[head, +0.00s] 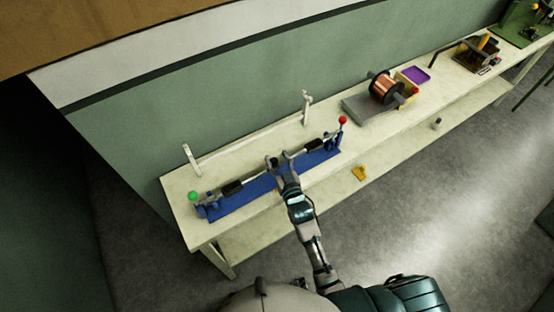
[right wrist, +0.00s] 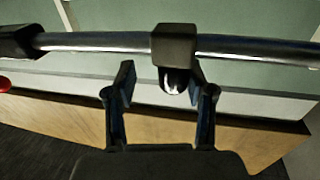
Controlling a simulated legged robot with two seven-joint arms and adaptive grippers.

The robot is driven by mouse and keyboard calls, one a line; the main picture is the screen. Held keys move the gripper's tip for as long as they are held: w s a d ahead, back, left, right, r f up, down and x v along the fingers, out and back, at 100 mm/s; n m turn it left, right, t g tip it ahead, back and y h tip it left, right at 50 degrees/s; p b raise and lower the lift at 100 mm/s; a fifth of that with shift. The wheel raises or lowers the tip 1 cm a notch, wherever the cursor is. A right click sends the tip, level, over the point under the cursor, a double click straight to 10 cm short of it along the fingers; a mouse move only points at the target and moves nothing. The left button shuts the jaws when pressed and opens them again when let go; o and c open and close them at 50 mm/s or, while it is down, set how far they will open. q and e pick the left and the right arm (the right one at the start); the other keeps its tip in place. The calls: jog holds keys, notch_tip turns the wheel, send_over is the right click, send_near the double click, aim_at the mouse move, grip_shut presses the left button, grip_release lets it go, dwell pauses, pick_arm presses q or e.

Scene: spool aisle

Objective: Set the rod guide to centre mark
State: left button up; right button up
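The rod guide shows as a black block (right wrist: 174,45) on a shiny horizontal rod (right wrist: 95,41) in the right wrist view, with a rounded, shiny-tipped stub below it. In the head view the rod lies above a long blue base (head: 243,195) on the bench, with a green knob (head: 193,196) at the left end and a red knob (head: 342,120) at the right end. My right gripper (right wrist: 162,76) is open; its two fingers are apart, with the stub near the right fingertip. In the head view the right gripper (head: 281,167) is at the rod's middle. No centre mark can be made out. My left gripper is out of view.
The pale bench (head: 182,227) runs along a green wall. Black collars (head: 232,187) sit on the rod on both sides. Two pale upright brackets (head: 191,159) stand behind. A copper spool (head: 384,88) and purple tray (head: 415,74) are further right. A yellow piece (head: 359,173) lies near the front.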

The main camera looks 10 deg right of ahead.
jog(key=shift+a, duration=0.3)
jog(key=shift+s+a, duration=0.1)
jog(key=shift+a, duration=0.1)
jog(key=shift+s+a, duration=0.15)
jog(key=shift+s, duration=0.2)
jog(key=shift+s+d, duration=1)
jog(key=shift+s, duration=4.5)
jog(key=s+d+f+g+h, duration=0.1)
jog(key=s+d+f+g, duration=0.3)
jog(key=s+f+g, duration=0.45)
jog(key=s+d+f+g+h, duration=0.2)
jog(key=s+d+f+g, duration=0.3)
jog(key=s, duration=0.6)
jog(key=s+f+g, duration=0.2)
jog(key=s+f, duration=0.1)
jog(key=f, duration=2.5)
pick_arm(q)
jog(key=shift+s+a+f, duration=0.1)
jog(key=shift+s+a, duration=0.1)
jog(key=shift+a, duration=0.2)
pick_arm(e)
jog(key=s+d+f+g, duration=0.1)
jog(key=s+d+f, duration=0.1)
jog(key=s+f, duration=1.2)
jog(key=s, duration=0.3)
jog(key=shift+d+n, duration=0.2)
jog(key=shift+n, duration=0.2)
